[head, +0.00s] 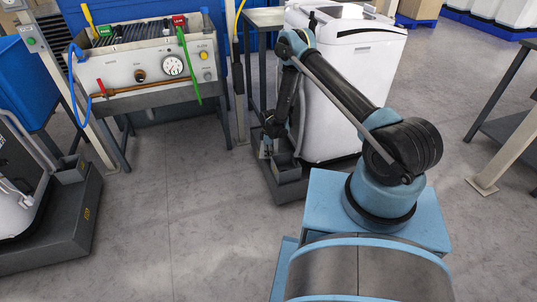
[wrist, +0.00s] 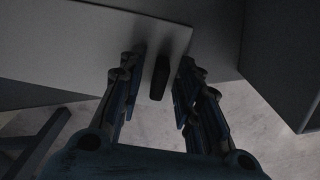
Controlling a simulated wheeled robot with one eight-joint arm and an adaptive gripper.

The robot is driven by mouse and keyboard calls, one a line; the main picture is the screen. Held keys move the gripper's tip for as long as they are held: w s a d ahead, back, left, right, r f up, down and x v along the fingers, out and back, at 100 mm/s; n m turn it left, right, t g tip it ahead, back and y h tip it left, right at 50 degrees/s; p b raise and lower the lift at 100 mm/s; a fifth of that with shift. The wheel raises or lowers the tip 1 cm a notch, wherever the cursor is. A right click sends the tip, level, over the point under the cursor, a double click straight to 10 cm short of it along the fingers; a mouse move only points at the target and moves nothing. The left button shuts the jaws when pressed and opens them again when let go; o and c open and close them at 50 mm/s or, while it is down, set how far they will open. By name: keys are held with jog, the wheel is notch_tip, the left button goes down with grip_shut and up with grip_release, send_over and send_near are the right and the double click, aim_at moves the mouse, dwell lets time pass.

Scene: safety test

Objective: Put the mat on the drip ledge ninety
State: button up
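My gripper (head: 266,148) points down beside the white cabinet-like tank (head: 330,90), above the dark grey ledge (head: 262,168) at its foot. In the wrist view my gripper's fingers (wrist: 157,78) are apart. A small dark upright piece (wrist: 157,80) shows between them, with a gap on its left; I cannot tell if the right finger touches it. A flat grey panel (wrist: 70,45) lies behind the fingers. I cannot make out a mat for certain in either view. A second dark grey ledge (head: 50,240) with a small yellow marking stands at the left; the marking is unreadable.
A small grey box (head: 287,168) sits on the ledge near my gripper. A test bench (head: 150,70) with a gauge and hoses stands at the back left. A metal table (head: 262,18) is behind the gripper. The floor (head: 190,210) between the ledges is clear.

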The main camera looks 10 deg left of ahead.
jog(key=shift+r, duration=0.1)
notch_tip(320, 180, up, 12)
dwell(0.6)
dwell(0.4)
